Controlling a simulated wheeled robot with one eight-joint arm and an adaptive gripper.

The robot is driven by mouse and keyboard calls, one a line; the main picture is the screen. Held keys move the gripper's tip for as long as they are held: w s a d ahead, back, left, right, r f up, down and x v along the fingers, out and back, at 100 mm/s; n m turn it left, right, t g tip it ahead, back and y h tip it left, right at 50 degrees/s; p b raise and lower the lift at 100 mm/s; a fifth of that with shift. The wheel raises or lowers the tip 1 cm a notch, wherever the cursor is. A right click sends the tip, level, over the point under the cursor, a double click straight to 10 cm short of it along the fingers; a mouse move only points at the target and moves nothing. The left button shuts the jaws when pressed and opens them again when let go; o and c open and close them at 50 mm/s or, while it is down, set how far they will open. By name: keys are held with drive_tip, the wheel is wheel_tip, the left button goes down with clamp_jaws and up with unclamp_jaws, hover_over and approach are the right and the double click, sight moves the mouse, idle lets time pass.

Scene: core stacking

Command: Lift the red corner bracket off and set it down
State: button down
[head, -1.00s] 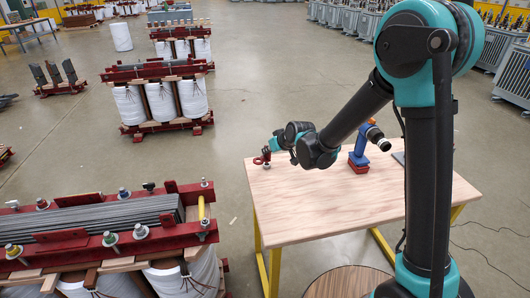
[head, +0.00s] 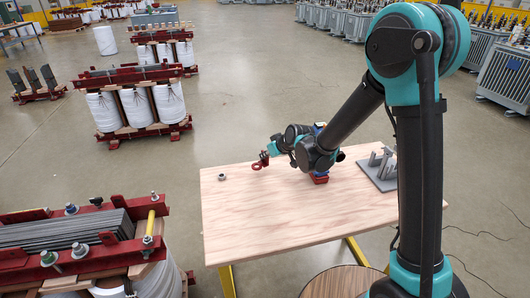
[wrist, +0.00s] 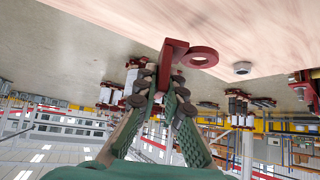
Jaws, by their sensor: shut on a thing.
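The red corner bracket (wrist: 174,52), an angled piece with a flat ring on one end, is held in my gripper (wrist: 162,92). The fingers are closed on its upright leg. In the head view the bracket (head: 261,161) hangs at the tip of my gripper (head: 267,153), over the far part of the wooden table (head: 290,215). I cannot tell whether it touches the tabletop. A grey nut (head: 222,177) lies on the table left of the bracket; the wrist view shows it too (wrist: 242,68), apart from the ring.
A blue tool with a red base (head: 320,179) stands on the table, partly hidden behind my arm. A grey fixture with upright posts (head: 378,172) is at the table's right. A transformer core with red clamps (head: 85,260) stands left. The table's front and middle are clear.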

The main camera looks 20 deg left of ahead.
sight(266, 163)
drive_tip(key=shift+f, duration=2.1)
drive_tip(key=c, duration=1.6)
unclamp_jaws()
drive_tip(key=shift+o, duration=0.2)
drive_tip(key=v, duration=1.2)
drive_tip(key=shift+s, duration=0.1)
